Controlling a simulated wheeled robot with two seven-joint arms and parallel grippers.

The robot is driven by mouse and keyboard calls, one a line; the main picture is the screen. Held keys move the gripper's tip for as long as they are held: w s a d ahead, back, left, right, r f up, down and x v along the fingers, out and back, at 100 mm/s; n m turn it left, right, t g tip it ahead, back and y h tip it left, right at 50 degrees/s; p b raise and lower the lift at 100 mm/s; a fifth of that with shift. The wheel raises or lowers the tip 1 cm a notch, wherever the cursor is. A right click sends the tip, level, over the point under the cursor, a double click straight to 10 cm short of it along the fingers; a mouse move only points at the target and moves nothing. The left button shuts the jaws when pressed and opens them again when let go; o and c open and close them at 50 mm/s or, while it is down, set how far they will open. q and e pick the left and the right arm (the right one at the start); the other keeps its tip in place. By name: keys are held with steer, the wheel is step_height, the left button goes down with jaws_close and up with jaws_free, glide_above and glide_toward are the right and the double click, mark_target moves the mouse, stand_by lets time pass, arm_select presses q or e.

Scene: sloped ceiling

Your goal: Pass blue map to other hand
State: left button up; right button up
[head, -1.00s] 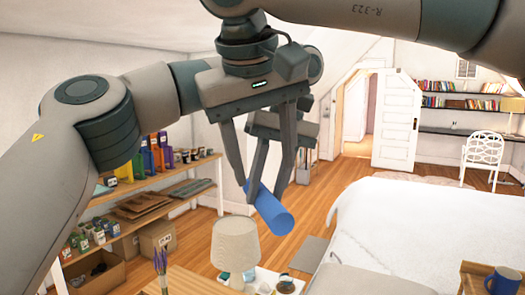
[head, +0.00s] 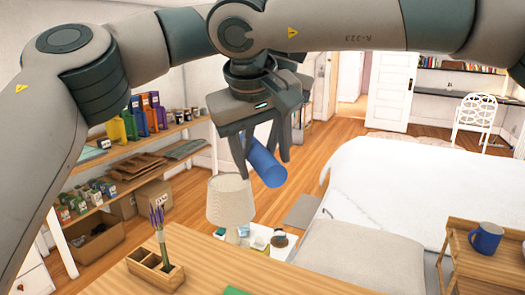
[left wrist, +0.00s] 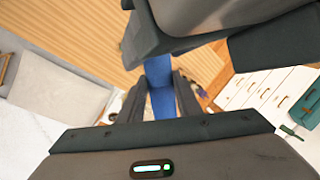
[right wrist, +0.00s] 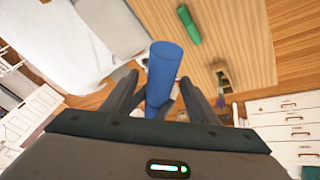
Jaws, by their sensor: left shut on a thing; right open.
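The blue map (head: 267,164) is a rolled blue tube, held tilted in the air in front of me. My left gripper (left wrist: 158,84) is shut on it. In the head view the left gripper is mostly hidden behind the right one. My right gripper (head: 264,168) is open, with its fingers on either side of the tube. In the right wrist view the tube (right wrist: 164,68) stands between the right gripper's spread fingers (right wrist: 160,82). In the left wrist view the tube (left wrist: 161,98) runs between the left fingers, with the right gripper close by.
A wooden table (head: 205,262) below bears a flower holder (head: 155,268) and a green roll (right wrist: 188,25). A lamp (head: 230,200) stands beyond it. The bed (head: 400,185) and a tray stand with a blue mug (head: 486,238) are at the right. Shelves (head: 150,145) are at the left.

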mark_target(259, 145)
steer(key=shift+c, duration=0.4)
steer(key=c, duration=1)
arm_select(q)
steer(key=o, duration=1.1)
arm_select(e)
steer(key=shift+c, duration=0.3)
arm_select(q)
steer(key=shift+r, duration=0.15)
steer(key=shift+r, duration=4.85)
